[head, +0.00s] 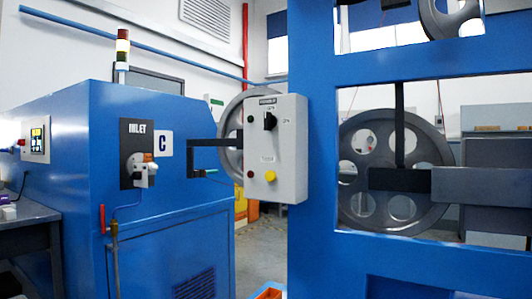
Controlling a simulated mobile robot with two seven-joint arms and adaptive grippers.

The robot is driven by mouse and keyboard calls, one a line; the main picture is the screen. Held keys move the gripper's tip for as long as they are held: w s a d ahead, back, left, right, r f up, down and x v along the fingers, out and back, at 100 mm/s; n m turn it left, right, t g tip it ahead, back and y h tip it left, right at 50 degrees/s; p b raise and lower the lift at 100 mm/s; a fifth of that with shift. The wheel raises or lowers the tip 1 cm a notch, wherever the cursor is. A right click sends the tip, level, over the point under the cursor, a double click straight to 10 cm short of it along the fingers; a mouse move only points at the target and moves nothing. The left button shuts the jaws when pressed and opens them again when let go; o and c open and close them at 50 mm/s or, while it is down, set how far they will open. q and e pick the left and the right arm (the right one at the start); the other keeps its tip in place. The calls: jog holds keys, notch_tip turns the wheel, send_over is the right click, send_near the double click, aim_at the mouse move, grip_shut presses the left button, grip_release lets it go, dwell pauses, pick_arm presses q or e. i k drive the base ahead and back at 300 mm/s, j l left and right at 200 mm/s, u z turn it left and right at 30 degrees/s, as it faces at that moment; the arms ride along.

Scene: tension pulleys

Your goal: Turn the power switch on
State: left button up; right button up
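A light grey control box (289,150) is mounted on the left edge of the blue machine frame, near the middle of the head view. Its black rotary power switch (269,121) sits in the upper part of the front face, with small labels around it that are too small to read. Below are a yellow button (271,176) and a small dark red button or lamp (250,174). A small dark green lamp (250,119) is left of the switch. Neither of my grippers is in view.
A blue cabinet (165,240) with an INLET panel (137,150) stands at left. The blue frame (318,220) and a large grey pulley wheel (425,145) fill the right. A grey table (28,214) is at far left. Open floor shows between cabinet and frame.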

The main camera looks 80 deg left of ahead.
aim_at(270, 121)
jog(key=u, duration=2.3)
jog(key=l+u, duration=0.15)
jog(key=u, duration=0.25)
jog(key=k, duration=0.05)
